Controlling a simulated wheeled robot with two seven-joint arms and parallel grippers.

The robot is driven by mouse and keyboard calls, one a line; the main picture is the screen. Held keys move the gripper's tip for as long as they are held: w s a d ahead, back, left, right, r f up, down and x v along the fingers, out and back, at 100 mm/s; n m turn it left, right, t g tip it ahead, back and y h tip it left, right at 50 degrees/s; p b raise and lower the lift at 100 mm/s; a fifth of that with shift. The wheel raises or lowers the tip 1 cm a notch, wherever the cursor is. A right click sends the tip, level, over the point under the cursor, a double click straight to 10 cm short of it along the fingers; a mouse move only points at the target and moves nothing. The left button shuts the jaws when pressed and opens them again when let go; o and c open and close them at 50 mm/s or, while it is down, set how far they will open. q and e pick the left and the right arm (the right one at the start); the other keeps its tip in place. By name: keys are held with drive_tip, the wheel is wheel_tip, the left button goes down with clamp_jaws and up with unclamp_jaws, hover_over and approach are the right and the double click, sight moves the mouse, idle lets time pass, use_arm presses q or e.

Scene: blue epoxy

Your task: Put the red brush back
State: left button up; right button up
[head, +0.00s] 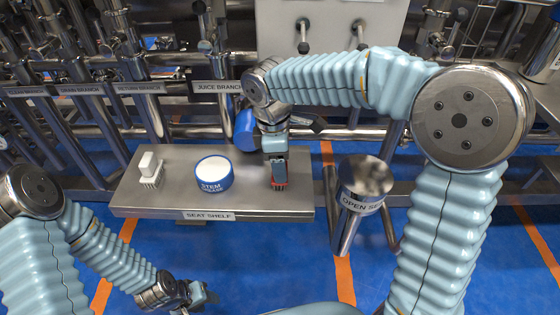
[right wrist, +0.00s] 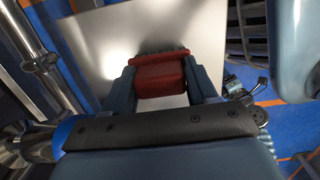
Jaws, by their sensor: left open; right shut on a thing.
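The red brush (head: 279,184) is at the right part of the steel seat shelf (head: 240,197), bristles down. It also shows in the right wrist view (right wrist: 160,78), red with a dark bristle edge. My right gripper (head: 279,170) is shut on the red brush from above, one finger on each side. I cannot tell whether the bristles touch the shelf. My left gripper (head: 200,294) is open and empty, low in front of the shelf, over the blue floor.
A white brush (head: 149,170) stands at the shelf's left, and a blue stem grease tub (head: 214,174) sits mid-shelf. A steel post labelled "OPEN SEAT" (head: 362,188) stands right of the shelf. Pipes labelled "JUICE BRANCH" (head: 218,87) and others run behind. Blue floor lies in front.

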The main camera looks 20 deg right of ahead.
drive_tip(key=shift+f, duration=0.15)
drive_tip(key=o, duration=1)
drive_tip(key=r, duration=0.4)
drive_tip(key=r+p, duration=0.1)
drive_tip(key=r, duration=0.3)
drive_tip(key=a+r+p, duration=0.1)
drive_tip(key=r, duration=0.3)
drive_tip(key=shift+w+a+r, duration=0.1)
drive_tip(key=shift+w+r, duration=0.05)
drive_tip(key=shift+w, duration=0.05)
